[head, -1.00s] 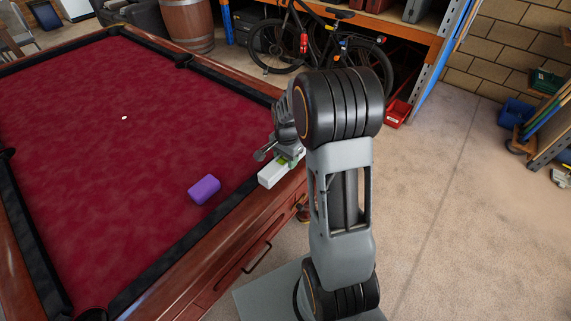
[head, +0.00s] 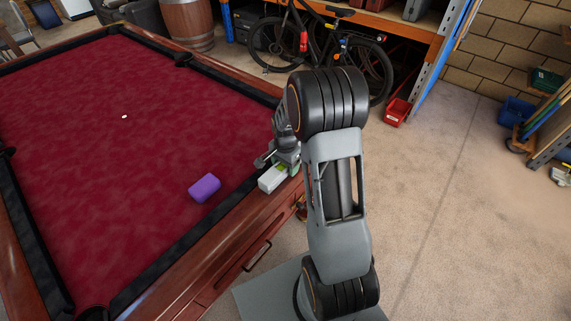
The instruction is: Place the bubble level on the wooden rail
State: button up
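The bubble level, a pale grey-white bar with a green vial part (head: 270,181), is at the near right wooden rail (head: 210,233) of the red pool table. Its near end shows; its far part is hidden by my gripper and arm. My gripper (head: 279,162) is right at the level, with one finger showing to its left and grey parts over its far half. The fingers are small and partly covered, so I cannot tell whether they grip it. Whether the level rests on the rail or hangs just above it is also unclear.
A purple block (head: 204,188) lies on the red cloth (head: 110,150), left of the level. A small white piece (head: 124,117) lies farther back. A bicycle (head: 320,45), a barrel (head: 187,25) and a red bin (head: 397,112) stand behind.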

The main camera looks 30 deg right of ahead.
jog(key=shift+o, duration=0.3)
jog(key=shift+r, duration=0.5)
notch_tip(320, 180, up, 11)
jog(key=s+a+r+n+t, duration=0.2)
jog(key=s+a+r+n, duration=0.1)
jog(key=s+n, duration=0.3)
jog(key=s+a+r+n+t, duration=0.2)
jog(key=s+a+n, duration=0.4)
jog(key=s, duration=0.4)
jog(key=shift+a+r+n, duration=0.2)
jog(key=shift+r+n, duration=0.4)
jog(key=shift+r, duration=0.15)
